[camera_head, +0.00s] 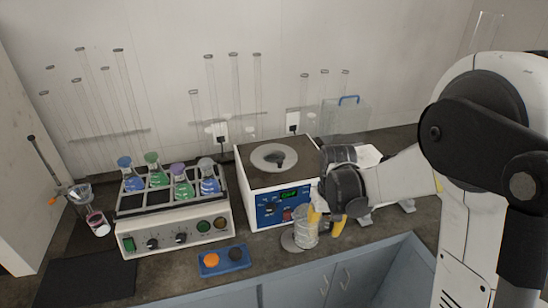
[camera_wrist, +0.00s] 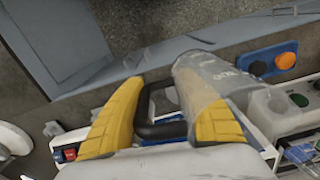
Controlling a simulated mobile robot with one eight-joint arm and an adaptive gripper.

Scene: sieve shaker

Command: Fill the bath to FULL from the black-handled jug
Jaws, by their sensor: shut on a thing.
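The clear jug (camera_head: 306,234) is at the front of the counter, in front of the blue-panelled white unit. It looks upright, at or just above the counter. Its black handle (camera_wrist: 160,131) shows between the yellow fingers of my gripper (camera_wrist: 163,112) in the wrist view, where the clear jug body (camera_wrist: 198,78) also shows. My gripper (camera_head: 327,221) is shut on the handle. Any liquid level in the jug is unclear. The white unit (camera_head: 245,165) has a round opening on top and a lit green display. I cannot tell whether it is the bath.
Left of it stands a white unit (camera_head: 170,240) with knobs and a rack of coloured flasks. A blue tray (camera_head: 225,262) with orange and dark round pieces lies in front. A grey disc (camera_head: 289,241) lies beside the jug. A dark mat (camera_head: 85,278) is at front left.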

